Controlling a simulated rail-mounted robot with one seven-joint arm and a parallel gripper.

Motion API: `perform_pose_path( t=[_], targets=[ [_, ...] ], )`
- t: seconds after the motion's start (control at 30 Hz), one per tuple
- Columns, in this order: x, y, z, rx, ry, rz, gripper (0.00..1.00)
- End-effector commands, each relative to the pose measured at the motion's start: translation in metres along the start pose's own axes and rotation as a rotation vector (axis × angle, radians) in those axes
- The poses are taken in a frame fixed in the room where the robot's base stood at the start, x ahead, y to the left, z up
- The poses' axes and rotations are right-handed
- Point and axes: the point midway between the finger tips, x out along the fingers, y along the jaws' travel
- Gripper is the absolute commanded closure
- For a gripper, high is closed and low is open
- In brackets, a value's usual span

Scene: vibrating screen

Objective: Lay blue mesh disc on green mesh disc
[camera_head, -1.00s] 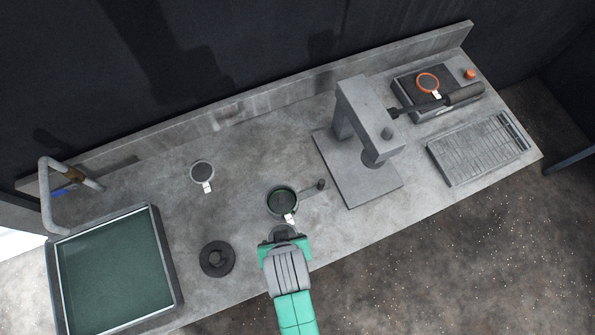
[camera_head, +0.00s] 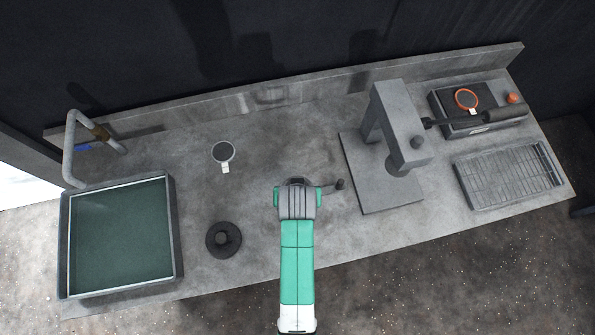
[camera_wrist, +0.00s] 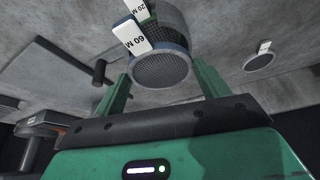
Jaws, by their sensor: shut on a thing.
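The blue mesh disc (camera_wrist: 161,70) has a dark mesh face, a blue rim and a white tag reading 60 M. In the wrist view my gripper (camera_wrist: 160,76) is shut on it, one green finger on each side. Just beyond it is a grey round body (camera_wrist: 176,20) with a tag reading 20 M; I cannot tell whether the blue disc touches it. In the head view my gripper (camera_head: 297,190) covers the spot where the green mesh disc was visible. The green disc's face is hidden now, as is the blue disc in that view.
A pale-rimmed mesh disc (camera_head: 223,151) lies to the left on the bench. A grey stand (camera_head: 397,125), an orange-rimmed disc (camera_head: 466,99) and a slatted tray (camera_head: 509,174) are right.

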Motion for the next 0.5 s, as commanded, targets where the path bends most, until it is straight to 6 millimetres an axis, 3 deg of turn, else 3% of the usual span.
perform_pose_path(
  t=[0.17,0.3,0.5],
  targets=[
    [0.007,0.000,-0.009,0.000,-0.001,0.000,0.49],
    [0.031,0.000,0.003,0.000,-0.003,0.000,0.49],
    [0.037,0.000,0.005,0.000,0.000,0.000,0.49]
  ],
)
